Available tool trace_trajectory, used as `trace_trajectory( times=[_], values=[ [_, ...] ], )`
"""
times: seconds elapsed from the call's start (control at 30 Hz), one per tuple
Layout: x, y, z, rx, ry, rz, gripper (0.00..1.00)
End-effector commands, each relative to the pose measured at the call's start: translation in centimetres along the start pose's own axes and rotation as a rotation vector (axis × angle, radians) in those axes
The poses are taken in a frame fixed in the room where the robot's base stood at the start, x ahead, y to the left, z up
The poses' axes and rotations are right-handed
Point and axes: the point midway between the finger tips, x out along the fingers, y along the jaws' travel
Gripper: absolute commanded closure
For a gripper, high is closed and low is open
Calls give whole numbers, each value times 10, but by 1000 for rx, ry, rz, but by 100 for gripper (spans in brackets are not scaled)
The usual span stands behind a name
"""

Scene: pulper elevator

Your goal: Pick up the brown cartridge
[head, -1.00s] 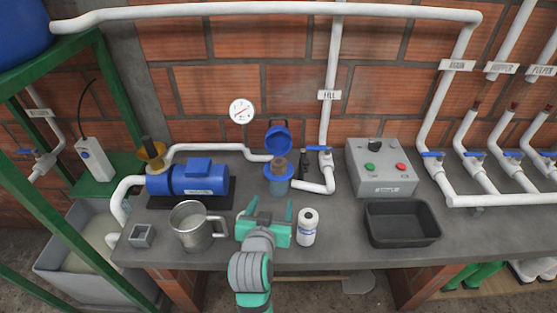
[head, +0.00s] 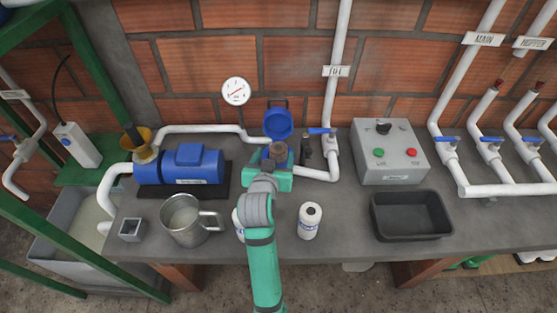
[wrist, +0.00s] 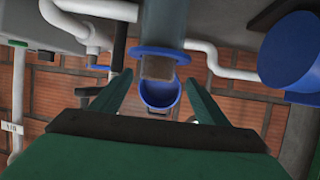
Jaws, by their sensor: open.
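The brown cartridge (head: 277,151) stands upright in the blue-rimmed filter housing, its top protruding above the rim. In the wrist view, the cartridge (wrist: 158,67) shows as a brown block beyond the blue rim (wrist: 160,52), between the two fingers. The housing's blue lid (head: 278,123) is swung open behind it; it also shows in the wrist view (wrist: 160,94). My gripper (head: 269,163) is open at the housing, with its fingers on either side of the cartridge. No finger contact can be made out. My wrist hides the housing's lower front in the head view.
The blue pump (head: 190,165) is left of the housing; the fill pipe and valve (head: 329,150) stand close right. A grey control box (head: 389,152), black tray (head: 411,215), steel mug (head: 186,219) and white bottle (head: 310,221) share the bench. Another white bottle is partly hidden behind my arm.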

Motion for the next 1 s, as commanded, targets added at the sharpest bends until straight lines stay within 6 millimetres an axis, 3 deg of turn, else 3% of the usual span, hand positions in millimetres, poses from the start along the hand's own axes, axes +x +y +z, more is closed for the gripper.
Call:
trace_trajectory(
  times=[0.4, 0.7, 0.73, 0.9, 1.0],
  values=[
    [47, 5, -2, 0, -1, 2, 32],
    [53, 6, -2, 1, 1, 2, 32],
    [53, 6, -2, 1, 1, 2, 34],
    [53, 6, -2, 1, 0, 2, 75],
    [52, 6, -3, 1, 1, 2, 93]
  ],
)
